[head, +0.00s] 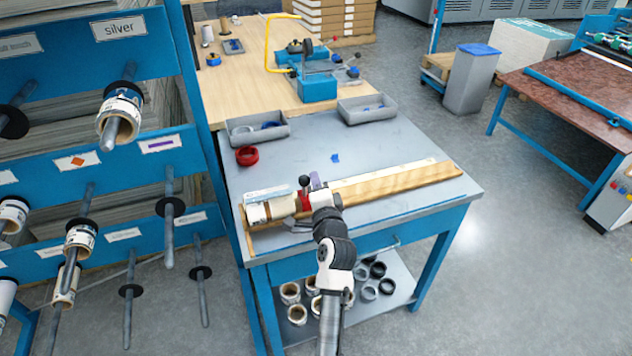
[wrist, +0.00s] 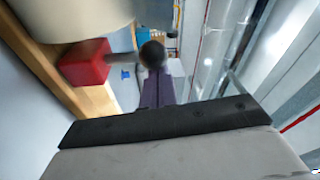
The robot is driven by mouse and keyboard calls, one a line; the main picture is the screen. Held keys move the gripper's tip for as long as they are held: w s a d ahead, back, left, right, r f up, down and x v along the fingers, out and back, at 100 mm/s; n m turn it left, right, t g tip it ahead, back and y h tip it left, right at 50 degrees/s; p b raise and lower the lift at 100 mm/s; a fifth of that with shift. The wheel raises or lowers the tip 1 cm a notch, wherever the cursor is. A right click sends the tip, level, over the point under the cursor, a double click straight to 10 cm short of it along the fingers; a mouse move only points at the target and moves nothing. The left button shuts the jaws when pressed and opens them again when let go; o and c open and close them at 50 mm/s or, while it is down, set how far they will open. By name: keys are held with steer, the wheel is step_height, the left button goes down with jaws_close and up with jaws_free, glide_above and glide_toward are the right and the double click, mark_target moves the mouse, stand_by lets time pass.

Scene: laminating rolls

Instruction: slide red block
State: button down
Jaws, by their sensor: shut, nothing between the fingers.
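The red block (head: 304,202) stands on the wooden fixture (head: 400,187) on the grey bench, at the right end of a pale roll (head: 268,210). A stalk with a black ball knob (head: 304,181) comes off the block. In the wrist view the red block (wrist: 84,63) is at upper left, and its knob (wrist: 151,54) shows right by my fingertips. My gripper (head: 316,180) has purple fingers, shut with nothing between them, just right of the knob. The fingers also show in the wrist view (wrist: 160,88). I cannot tell whether they touch the knob. My wrist hides part of the fixture.
Grey bins (head: 258,132) and a red ring (head: 247,156) sit toward the back of the bench. A small blue scrap (head: 336,158) lies behind the fixture. A blue roll rack (head: 120,60) stands close on the left. The bench top right of the fixture's back is clear.

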steer(key=shift+s+a, duration=0.15)
steer(key=shift+a, duration=0.35)
